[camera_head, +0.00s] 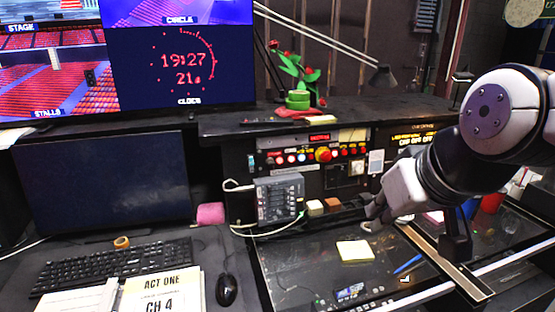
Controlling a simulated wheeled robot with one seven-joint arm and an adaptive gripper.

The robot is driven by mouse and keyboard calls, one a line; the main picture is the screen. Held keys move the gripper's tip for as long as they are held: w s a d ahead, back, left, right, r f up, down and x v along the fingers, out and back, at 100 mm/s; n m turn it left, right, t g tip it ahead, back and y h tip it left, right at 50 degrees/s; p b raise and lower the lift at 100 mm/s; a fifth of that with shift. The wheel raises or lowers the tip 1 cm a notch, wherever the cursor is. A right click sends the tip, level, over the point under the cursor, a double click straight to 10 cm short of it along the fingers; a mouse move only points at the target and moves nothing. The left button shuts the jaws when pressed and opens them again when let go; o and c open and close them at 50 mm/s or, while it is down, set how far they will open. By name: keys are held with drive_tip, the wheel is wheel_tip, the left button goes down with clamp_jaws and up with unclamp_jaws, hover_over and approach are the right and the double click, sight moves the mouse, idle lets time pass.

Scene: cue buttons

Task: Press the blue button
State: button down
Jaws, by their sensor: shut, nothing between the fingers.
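A control panel (312,170) with a row of small red, white and yellowish buttons and lights and one large red knob (323,155) stands at the back centre of the desk. The buttons are too small for me to tell for certain which one is blue. My gripper (372,212) comes in from the right, its fingers shut and pointing left and down. It is right of and in front of the panel, above the dark desk top, apart from the buttons. Nothing shows between the fingers. My wrist hides part of the desk behind it.
A grey box with switches (280,200) and its cables stand in front of the panel. A yellow note (354,250) and a blue pen (408,265) lie on the desk. A monitor (98,185), keyboard (112,266) and mouse (227,290) fill the left. A desk lamp (382,77) reaches over the back.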

sight(302, 158)
drive_tip(key=w+d+f+n+t+h, duration=0.2)
drive_tip(key=w+d+f, duration=0.1)
drive_tip(key=w, duration=0.9)
drive_tip(key=w+d+f+n+t+h+b, duration=0.1)
drive_tip(key=w+d+f+t+h, duration=0.15)
drive_tip(key=w, duration=0.85)
drive_tip(key=w+d+f+n+t+h, duration=0.2)
drive_tip(key=w+f+t, duration=0.15)
drive_tip(key=w, duration=0.85)
drive_tip(key=w+a+f+n+t+y+b, duration=0.1)
drive_tip(key=w+a+f+n+t+y, duration=0.1)
drive_tip(key=a+n+t, duration=0.5)
drive_tip(key=w+f+n+t, duration=0.1)
drive_tip(key=n+t, duration=0.1)
drive_tip(key=n, duration=0.4)
drive_tip(key=shift+a+f+n, duration=0.25)
drive_tip(key=shift+a+n, duration=0.05)
drive_tip(key=shift+a, duration=0.05)
drive_tip(key=shift+w+a+f+b, duration=0.3)
drive_tip(key=shift+w+b, duration=0.75)
drive_tip(key=shift+w, duration=0.35)
drive_tip(key=shift+w+a+f+b, duration=0.15)
drive_tip(key=shift+w+a+b, duration=0.15)
drive_tip(key=shift+w+b, duration=0.95)
drive_tip(key=shift+w+a+f+b, duration=0.3)
drive_tip(key=shift+w+b, duration=0.55)
drive_tip(key=shift+w, duration=0.75)
drive_tip(key=shift+w, duration=0.1)
